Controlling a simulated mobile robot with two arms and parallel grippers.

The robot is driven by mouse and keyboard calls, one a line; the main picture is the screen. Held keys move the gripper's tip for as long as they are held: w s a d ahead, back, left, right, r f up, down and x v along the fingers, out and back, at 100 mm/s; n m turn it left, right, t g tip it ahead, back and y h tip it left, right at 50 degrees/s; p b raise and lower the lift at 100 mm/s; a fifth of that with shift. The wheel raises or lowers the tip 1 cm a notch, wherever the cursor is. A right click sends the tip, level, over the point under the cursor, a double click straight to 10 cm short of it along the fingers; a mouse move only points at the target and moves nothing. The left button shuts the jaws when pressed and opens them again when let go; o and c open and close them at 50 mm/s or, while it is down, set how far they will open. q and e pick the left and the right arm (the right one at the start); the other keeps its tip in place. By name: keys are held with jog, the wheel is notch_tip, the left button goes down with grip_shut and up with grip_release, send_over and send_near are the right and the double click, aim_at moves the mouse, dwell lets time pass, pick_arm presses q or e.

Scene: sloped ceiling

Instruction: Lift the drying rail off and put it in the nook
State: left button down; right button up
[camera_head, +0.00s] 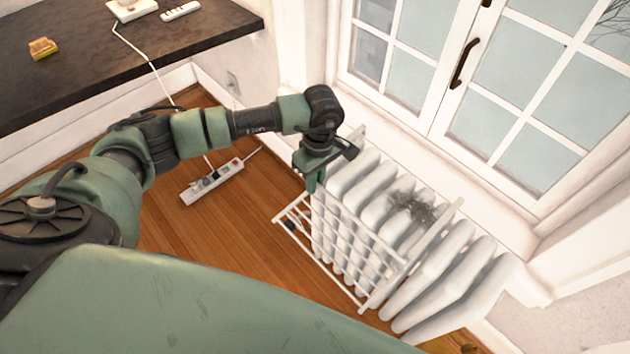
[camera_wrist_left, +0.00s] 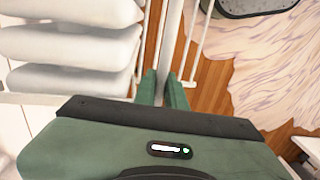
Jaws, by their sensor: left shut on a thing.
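The drying rail (camera_head: 318,262) is a white rack of thin bars hooked over the white ribbed radiator (camera_head: 375,190) under the window. Its lower bars stand out from the radiator's front. My left gripper (camera_head: 313,182) is at the rail's left end, close above the radiator's end. In the left wrist view its two green fingers (camera_wrist_left: 165,90) are shut on a white bar of the drying rail (camera_wrist_left: 171,45), with the radiator's ribs (camera_wrist_left: 70,45) just to the left. My right gripper is not in view. I cannot make out which place is the nook.
A dark counter (camera_head: 110,50) at the upper left holds a yellow sponge-like block (camera_head: 43,48) and white devices. A power strip (camera_head: 212,182) with cords lies on the wooden floor. The window (camera_head: 500,80) stands behind the radiator. A pale patterned rug (camera_wrist_left: 265,65) shows in the wrist view.

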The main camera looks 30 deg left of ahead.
pick_arm(q)
jog(key=shift+r+p, duration=1.5)
jog(key=shift+r, duration=1.25)
jog(key=shift+d+r, duration=0.1)
jog(key=shift+r+g, duration=0.4)
jog(key=shift+g, duration=0.1)
jog(key=s+a+p, duration=0.4)
jog(key=s+a, duration=0.1)
jog(key=s, duration=0.8)
jog(key=shift+r, duration=0.45)
jog(key=shift+s, duration=0.1)
